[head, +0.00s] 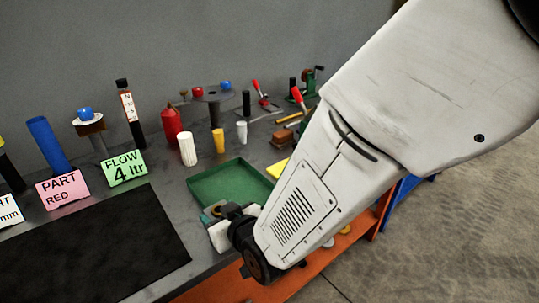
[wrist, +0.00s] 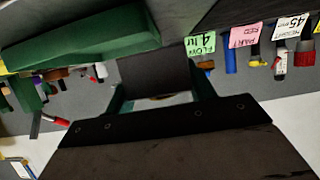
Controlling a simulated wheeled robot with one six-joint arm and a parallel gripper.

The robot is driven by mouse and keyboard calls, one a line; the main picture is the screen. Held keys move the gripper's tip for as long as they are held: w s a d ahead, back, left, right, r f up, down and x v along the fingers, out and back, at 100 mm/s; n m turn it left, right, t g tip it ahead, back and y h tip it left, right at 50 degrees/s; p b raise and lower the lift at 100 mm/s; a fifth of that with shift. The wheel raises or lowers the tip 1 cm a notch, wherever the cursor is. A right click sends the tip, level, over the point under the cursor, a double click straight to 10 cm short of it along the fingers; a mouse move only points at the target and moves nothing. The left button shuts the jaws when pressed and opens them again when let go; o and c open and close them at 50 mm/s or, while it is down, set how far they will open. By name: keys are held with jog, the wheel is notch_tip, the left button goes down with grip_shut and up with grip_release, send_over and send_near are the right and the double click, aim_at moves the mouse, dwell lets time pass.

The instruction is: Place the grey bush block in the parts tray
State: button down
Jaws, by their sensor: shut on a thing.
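My gripper (head: 214,214) is at the near left corner of the green parts tray (head: 200,190) in the head view. It is shut on the grey bush block (wrist: 152,72), which shows as a dark grey face between the two teal fingers of my gripper (wrist: 162,90) in the wrist view. In the head view the block is small and mostly hidden by the gripper. The tray's green wall (wrist: 85,45) fills the upper left of the wrist view, beside the block. The tray floor that shows in the head view is empty. I cannot tell the height of the block above the bench.
A black mat (head: 90,245) lies left of the tray. Behind it stand a pink card (head: 62,188), a green card (head: 125,168) and a blue cylinder (head: 48,143). White (head: 187,149) and yellow (head: 218,140) cylinders and a red bottle (head: 171,123) stand behind the tray.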

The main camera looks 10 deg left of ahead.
jog(key=w, duration=0.8)
jog(key=shift+w+f, duration=0.15)
jog(key=shift+f, duration=0.15)
jog(key=shift+w+f, duration=0.2)
jog(key=shift+f, duration=0.7)
jog(key=shift+w+f, duration=0.2)
jog(key=shift+f, duration=0.7)
jog(key=c, duration=0.5)
grip_release()
jog(key=shift+f, duration=0.2)
jog(key=shift+r, duration=0.2)
jog(key=v, duration=1.2)
